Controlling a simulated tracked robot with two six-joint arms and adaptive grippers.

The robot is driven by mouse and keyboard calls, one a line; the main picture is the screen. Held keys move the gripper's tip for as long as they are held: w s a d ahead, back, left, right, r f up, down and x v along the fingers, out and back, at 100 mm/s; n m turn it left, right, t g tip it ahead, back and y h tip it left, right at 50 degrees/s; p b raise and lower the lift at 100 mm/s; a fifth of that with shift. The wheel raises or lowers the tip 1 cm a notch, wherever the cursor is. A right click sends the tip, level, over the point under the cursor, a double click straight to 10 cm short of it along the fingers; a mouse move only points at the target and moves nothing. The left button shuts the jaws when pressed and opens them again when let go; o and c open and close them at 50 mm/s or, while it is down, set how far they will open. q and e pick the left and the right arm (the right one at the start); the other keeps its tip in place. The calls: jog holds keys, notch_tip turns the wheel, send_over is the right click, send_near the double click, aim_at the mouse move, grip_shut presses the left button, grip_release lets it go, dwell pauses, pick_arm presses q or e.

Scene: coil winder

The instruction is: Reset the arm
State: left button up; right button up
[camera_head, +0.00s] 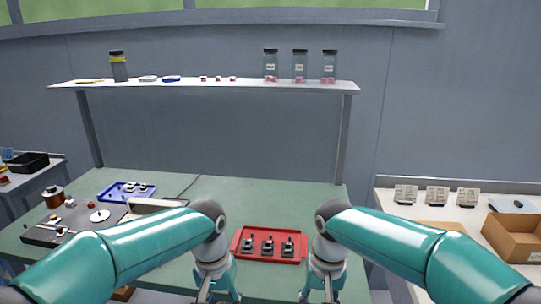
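My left arm comes in from the left, and its gripper (217,295) points down at the bottom of the view, left of the red tray (240,245). My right arm comes in from the right, and its gripper (318,296) points down to the right of the same tray. Both grippers are cut off by the lower picture edge. Their fingertips are not clearly visible, and I see nothing held in either. The red tray lies on the green bench (225,197) and holds several dark parts.
A blue tray (110,192) and a dark winder unit (45,233) stand on the left of the bench. A shelf (200,85) with jars spans the back. A right side table holds a cardboard box (515,240). The bench's middle back is mostly clear.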

pick_arm(q)
jog(key=s+f+h+p, duration=0.15)
jog(key=s+f, duration=0.25)
jog(key=f, duration=0.5)
jog(key=s+f+h+p, duration=0.1)
jog(key=s+f+p, duration=0.2)
jog(key=f, duration=0.6)
pick_arm(e)
jog(key=s+f+y, duration=0.1)
jog(key=s+f, duration=0.2)
jog(key=f, duration=0.6)
jog(key=s+f+y, duration=0.2)
jog(key=s+f, duration=0.2)
jog(key=f, duration=0.5)
pick_arm(q)
jog(key=s+a+f+n+p, duration=0.2)
jog(key=s+f, duration=0.4)
jog(key=s, duration=0.8)
jog(key=shift+a+f+n+t+h, duration=0.2)
jog(key=shift+n+t+h, duration=0.25)
jog(key=shift+n, duration=0.45)
pick_arm(e)
jog(key=s+d+f+m, duration=0.1)
jog(key=s+f, duration=0.5)
jog(key=s, duration=0.7)
jog(key=shift+s+d+f+t, duration=0.2)
jog(key=shift+s+d+t, duration=0.2)
jog(key=shift+d, duration=0.3)
